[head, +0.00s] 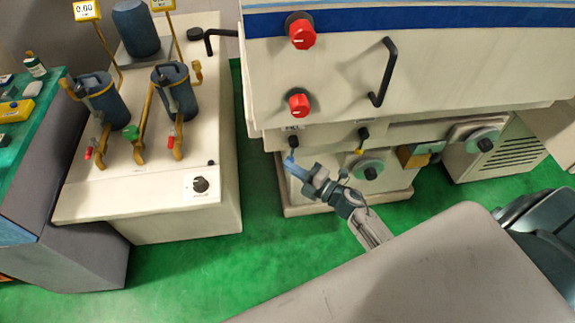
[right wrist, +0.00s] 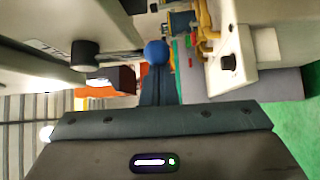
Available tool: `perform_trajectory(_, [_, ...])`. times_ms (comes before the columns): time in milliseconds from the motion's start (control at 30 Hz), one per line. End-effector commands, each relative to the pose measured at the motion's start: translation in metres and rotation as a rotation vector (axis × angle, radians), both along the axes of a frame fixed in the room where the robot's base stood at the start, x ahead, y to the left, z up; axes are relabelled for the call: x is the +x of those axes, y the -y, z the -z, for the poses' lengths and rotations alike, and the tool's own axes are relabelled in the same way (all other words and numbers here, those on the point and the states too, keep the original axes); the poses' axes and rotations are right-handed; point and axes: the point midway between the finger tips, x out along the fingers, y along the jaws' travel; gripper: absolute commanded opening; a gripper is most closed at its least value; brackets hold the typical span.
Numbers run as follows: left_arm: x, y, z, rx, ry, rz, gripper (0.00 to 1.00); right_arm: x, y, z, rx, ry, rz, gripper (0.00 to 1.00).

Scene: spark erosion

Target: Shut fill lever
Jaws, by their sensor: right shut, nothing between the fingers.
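A lever with a black hub (head: 293,142) sits under a small label at the left end of the machine's front. A blue handle (head: 289,158) hangs down below the hub. I cannot read the label, but this seems to be the fill lever. My right gripper (head: 297,170) is shut and empty, its tips at or just below the blue handle. In the right wrist view a blue ball (right wrist: 157,51) shows just beyond the shut fingers (right wrist: 159,87). I cannot tell whether they touch. My left gripper is not in view.
A second lever (head: 363,134) with a yellow handle is to the right, above a round dial (head: 369,168). Two red knobs and a black bar handle (head: 384,72) are on the panel above. A cream cabinet (head: 150,215) with two dark canisters stands left, with green floor between.

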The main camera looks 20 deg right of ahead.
Motion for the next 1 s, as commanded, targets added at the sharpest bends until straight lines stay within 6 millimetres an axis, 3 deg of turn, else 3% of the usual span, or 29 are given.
perform_trajectory(1000, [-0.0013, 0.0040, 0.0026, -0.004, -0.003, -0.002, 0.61, 0.0011, 0.0076, 0.0019, 0.001, 0.000, 0.003, 0.00])
